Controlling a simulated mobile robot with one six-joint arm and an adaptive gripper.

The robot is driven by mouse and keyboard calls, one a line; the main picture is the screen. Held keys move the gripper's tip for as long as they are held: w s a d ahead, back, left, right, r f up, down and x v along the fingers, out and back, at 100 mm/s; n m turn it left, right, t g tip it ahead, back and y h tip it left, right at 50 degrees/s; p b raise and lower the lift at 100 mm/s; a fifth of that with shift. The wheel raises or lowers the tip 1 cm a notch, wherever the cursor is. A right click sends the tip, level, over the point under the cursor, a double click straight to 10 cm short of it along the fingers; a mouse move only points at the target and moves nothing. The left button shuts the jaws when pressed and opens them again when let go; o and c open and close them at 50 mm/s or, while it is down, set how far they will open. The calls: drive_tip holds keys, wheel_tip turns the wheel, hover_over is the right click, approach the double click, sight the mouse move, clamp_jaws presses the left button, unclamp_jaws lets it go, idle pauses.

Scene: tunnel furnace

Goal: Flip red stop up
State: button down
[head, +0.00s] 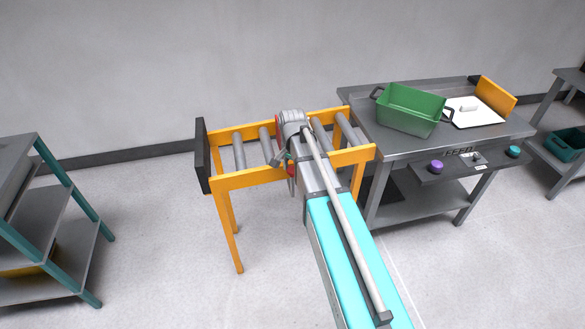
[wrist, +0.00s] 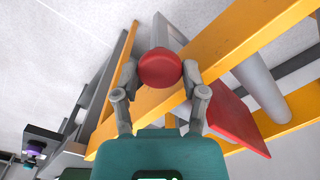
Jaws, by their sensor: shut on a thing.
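The red stop shows in the wrist view as a round red knob (wrist: 160,67) and a flat red plate (wrist: 235,120) to its right, beside the yellow rail. How knob and plate join is hidden behind the rail and my fingers. My gripper (wrist: 162,74) is shut on the knob, one finger on each side. In the head view my arm covers most of the stop. Only small red patches show beside it, and my gripper (head: 284,159) is partly visible at the near rail.
The yellow roller conveyor (head: 247,179) has a dark end plate (head: 202,156) at left. At right a grey feed table (head: 395,145) holds a green bin (head: 411,109), with purple (head: 436,167) and teal (head: 513,151) knobs on its front. A shelf rack (head: 40,215) stands at left, with open floor between.

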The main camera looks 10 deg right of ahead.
drive_tip(key=shift+r+p, duration=1.45)
drive_tip(key=shift+r, duration=0.3)
drive_tip(key=shift+c, duration=0.6)
unclamp_jaws()
drive_tip(key=shift+f, duration=0.1)
drive_tip(key=shift+f+b, duration=2.35)
drive_tip(key=shift+b, duration=0.1)
wheel_tip(320, 180, up, 15)
drive_tip(key=p, duration=1.5)
drive_tip(key=s+r+n+p, duration=0.1)
drive_tip(key=s+n, duration=0.8)
drive_tip(key=s, duration=0.6)
drive_tip(key=shift+s+r+p, duration=0.35)
drive_tip(key=shift+r, duration=0.05)
